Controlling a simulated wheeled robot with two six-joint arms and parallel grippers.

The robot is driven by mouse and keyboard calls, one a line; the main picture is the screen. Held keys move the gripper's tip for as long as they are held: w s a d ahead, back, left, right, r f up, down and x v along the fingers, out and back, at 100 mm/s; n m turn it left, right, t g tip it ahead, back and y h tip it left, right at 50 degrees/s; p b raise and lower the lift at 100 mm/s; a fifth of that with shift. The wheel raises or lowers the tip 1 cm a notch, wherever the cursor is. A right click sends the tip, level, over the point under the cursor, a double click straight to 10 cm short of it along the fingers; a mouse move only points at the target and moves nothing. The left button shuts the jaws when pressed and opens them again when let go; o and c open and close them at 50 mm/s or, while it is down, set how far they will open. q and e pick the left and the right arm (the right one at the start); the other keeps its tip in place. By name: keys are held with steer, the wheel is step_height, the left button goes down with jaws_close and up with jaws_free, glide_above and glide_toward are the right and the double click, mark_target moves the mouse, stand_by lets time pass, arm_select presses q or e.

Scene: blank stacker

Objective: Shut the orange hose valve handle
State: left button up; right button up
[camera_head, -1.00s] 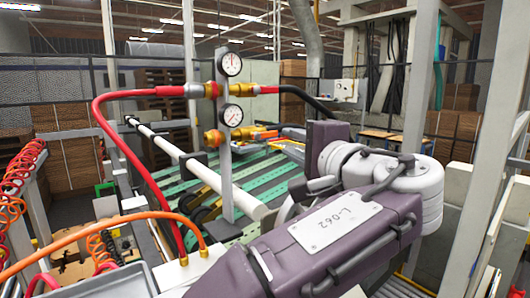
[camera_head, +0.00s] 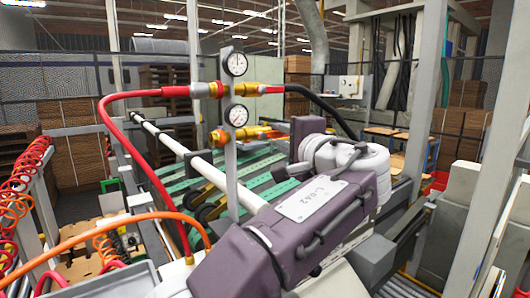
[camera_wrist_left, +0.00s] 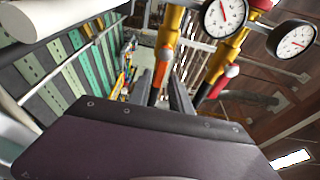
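The orange valve handle (camera_head: 250,133) sticks out to the right from the lower brass fitting on the grey gauge post in the head view. In the left wrist view the orange handle (camera_wrist_left: 161,78) hangs below a yellow pipe fitting. My left gripper (camera_wrist_left: 163,84) has its two grey fingers apart, one on each side of the handle; I cannot tell if they touch it. In the head view my left gripper (camera_head: 283,133) sits at the handle's right end, its fingers partly hidden. My right gripper is not in view.
Two pressure gauges (camera_head: 236,90) sit on the post. A red-tipped handle (camera_wrist_left: 224,80) is close right of my fingers in the wrist view. A red hose (camera_head: 118,120) and a black hose (camera_head: 325,101) join the upper fitting. A green slatted conveyor (camera_head: 182,190) lies behind.

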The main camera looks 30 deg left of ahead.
arm_select(q)
steer(key=shift+w+a, duration=0.4)
steer(key=shift+a, duration=0.2)
steer(key=shift+w+a+f+m+p, duration=0.1)
steer(key=shift+m+p, duration=0.5)
steer(key=shift+p, duration=0.3)
steer(key=s+a+f+m+g+p, duration=0.1)
steer(key=s+f+m+g+p, duration=0.35)
steer(key=m+p, duration=1.25)
steer(key=s+d+r+n+p, duration=0.2)
steer(key=d+r, duration=0.1)
steer(key=d, duration=0.5)
steer(key=shift+s+r+g, duration=0.15)
steer(key=shift+g, duration=0.3)
stand_by(0.5)
